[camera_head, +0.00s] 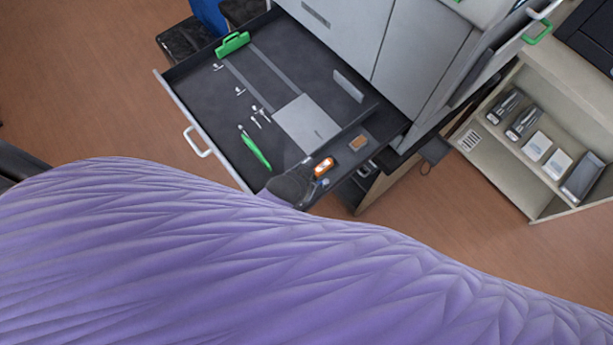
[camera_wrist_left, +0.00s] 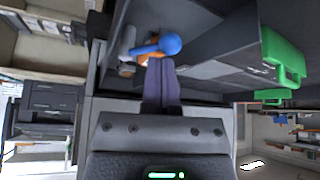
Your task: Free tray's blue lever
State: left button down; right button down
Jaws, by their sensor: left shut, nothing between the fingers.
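The blue lever (camera_wrist_left: 170,44) shows in the left wrist view as a round blue knob on a short arm, beside orange parts (camera_wrist_left: 126,70). In the head view a small blue spot (camera_head: 325,183) shows beside an orange piece (camera_head: 324,166) at the front right corner of the pulled-out tray (camera_head: 190,118). My left gripper (camera_wrist_left: 160,64) is shut and empty, its fingertips just below the knob in the wrist picture; I cannot tell whether they touch it. In the head view my purple-sleeved arm covers the lower half. My right gripper is not in view.
The tray holds a green handle (camera_head: 232,43), a green lever (camera_head: 256,150) and a grey plate (camera_head: 306,123). The grey printer body (camera_head: 340,25) stands behind it. A shelf (camera_head: 555,195) with boxes stands at the right. Bare floor lies left of the tray.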

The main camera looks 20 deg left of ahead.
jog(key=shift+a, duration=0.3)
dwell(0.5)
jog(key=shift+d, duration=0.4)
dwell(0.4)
